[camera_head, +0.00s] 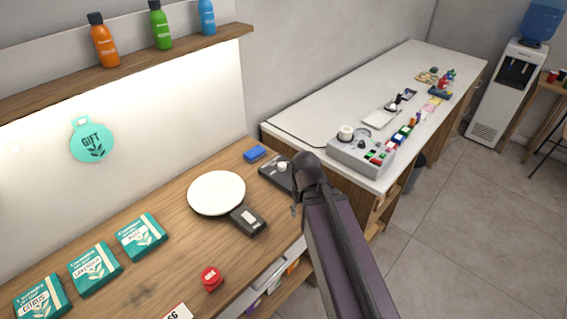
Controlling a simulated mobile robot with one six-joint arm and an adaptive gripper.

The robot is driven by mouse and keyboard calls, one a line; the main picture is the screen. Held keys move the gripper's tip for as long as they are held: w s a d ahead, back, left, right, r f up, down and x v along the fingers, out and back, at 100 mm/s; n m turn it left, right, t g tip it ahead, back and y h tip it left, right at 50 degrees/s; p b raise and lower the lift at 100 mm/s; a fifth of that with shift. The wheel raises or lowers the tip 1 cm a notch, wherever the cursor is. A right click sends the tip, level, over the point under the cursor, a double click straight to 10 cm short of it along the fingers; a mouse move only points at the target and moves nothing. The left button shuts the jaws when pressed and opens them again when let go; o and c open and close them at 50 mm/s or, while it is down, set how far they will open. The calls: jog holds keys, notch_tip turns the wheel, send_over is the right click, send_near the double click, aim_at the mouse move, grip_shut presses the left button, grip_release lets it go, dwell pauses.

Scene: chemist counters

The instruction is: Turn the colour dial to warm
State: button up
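A dark box with a round cream knob (282,167) stands near the back right end of the wooden counter. It may be the colour dial, but I can read no markings on it. My arm covers the box's right part. My gripper (296,209) is at the end of my arm, over the counter's right edge, just in front of the box and apart from the knob as seen here. Its fingers are small, dark and mostly hidden by my arm, so I cannot tell whether they are open or shut.
A white round plate (216,193) with a dark switch box (248,219) lies left of my gripper. A blue block (255,154), a red button (211,278) and teal boxes (95,268) share the counter. A grey panel (350,152) with several knobs stands on the white counter.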

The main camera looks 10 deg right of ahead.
jog(key=o, duration=0.3)
jog(key=shift+w, duration=0.1)
jog(key=shift+o, duration=0.2)
notch_tip(320, 180, up, 7)
jog(key=m+p, duration=0.7)
jog(key=m, duration=0.2)
send_over(282, 164)
jog(key=shift+d+f, duration=0.1)
jog(key=shift+f, duration=0.1)
jog(key=shift+f+b, duration=0.15)
jog(key=shift+b, duration=0.2)
notch_tip(282, 164, down, 14)
jog(key=b, duration=1.3)
jog(key=shift+w+r, duration=0.1)
jog(key=shift+r, duration=0.15)
grip_shut()
